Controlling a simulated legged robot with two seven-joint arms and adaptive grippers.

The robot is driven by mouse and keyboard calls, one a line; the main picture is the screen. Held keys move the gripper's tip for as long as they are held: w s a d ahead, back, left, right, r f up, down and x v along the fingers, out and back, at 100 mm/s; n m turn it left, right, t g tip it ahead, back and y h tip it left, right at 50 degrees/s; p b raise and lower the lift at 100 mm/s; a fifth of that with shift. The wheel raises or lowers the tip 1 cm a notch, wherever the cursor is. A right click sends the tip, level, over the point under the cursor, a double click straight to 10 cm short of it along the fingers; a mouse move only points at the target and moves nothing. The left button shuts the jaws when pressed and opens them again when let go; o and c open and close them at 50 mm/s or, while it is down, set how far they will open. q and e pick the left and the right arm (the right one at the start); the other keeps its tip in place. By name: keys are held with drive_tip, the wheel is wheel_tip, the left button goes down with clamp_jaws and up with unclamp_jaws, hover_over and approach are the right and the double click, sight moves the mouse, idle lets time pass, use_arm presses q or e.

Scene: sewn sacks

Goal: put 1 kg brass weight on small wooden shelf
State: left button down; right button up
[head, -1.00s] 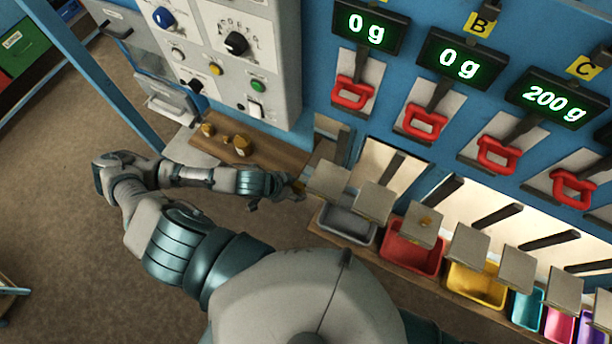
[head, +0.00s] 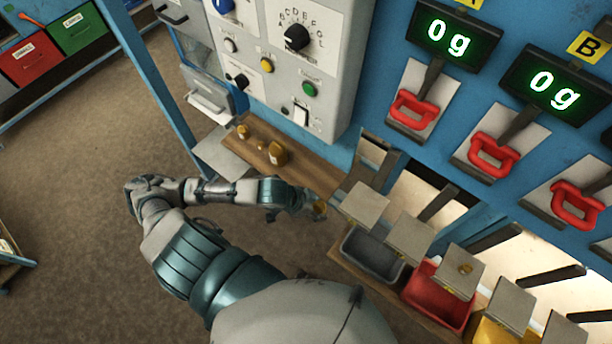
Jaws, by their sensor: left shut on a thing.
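My left gripper (head: 306,204) is shut on a small brass weight (head: 320,210), which shows at its fingertips. Its marking is too small to read. The gripper holds it over the floor, just left of the first grey plate and below the shelf in the picture. The small wooden shelf (head: 312,172) runs under the grey control box. Two brass weights, a smaller one (head: 243,131) and a larger one (head: 278,153), stand toward its left end, with a tiny brass piece (head: 261,148) between them. The right part of the shelf is bare. My right gripper is out of view.
Grey plates (head: 364,205) stick out above a grey bin (head: 373,255) and a red bin (head: 437,293). Another brass piece (head: 465,269) lies on a plate over the red bin. A blue post (head: 150,85) stands at left. The two displays in view read 0 g.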

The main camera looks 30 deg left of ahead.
use_arm(q)
drive_tip(key=w+a, duration=0.2)
drive_tip(key=w, duration=0.1)
drive_tip(key=w+a, duration=0.2)
drive_tip(key=w, duration=0.2)
drive_tip(key=w+a+p, duration=0.1)
drive_tip(key=w+a, duration=0.1)
drive_tip(key=w, duration=0.1)
drive_tip(key=shift+w+a+f, duration=0.1)
drive_tip(key=shift+w+f, duration=0.15)
drive_tip(key=shift+f, duration=0.1)
drive_tip(key=shift+w+a+f, duration=0.1)
drive_tip(key=shift+a, duration=0.15)
drive_tip(key=shift+a+f, duration=0.1)
drive_tip(key=shift+f, duration=0.2)
drive_tip(key=f, duration=0.2)
drive_tip(key=shift+d+f, duration=0.25)
drive_tip(key=shift+f, duration=0.1)
drive_tip(key=shift+d, duration=0.2)
drive_tip(key=c, duration=0.5)
unclamp_jaws()
drive_tip(key=shift+a+f, duration=0.1)
drive_tip(key=shift+f, duration=0.1)
drive_tip(key=shift+o, duration=0.3)
drive_tip(key=shift+a, duration=0.15)
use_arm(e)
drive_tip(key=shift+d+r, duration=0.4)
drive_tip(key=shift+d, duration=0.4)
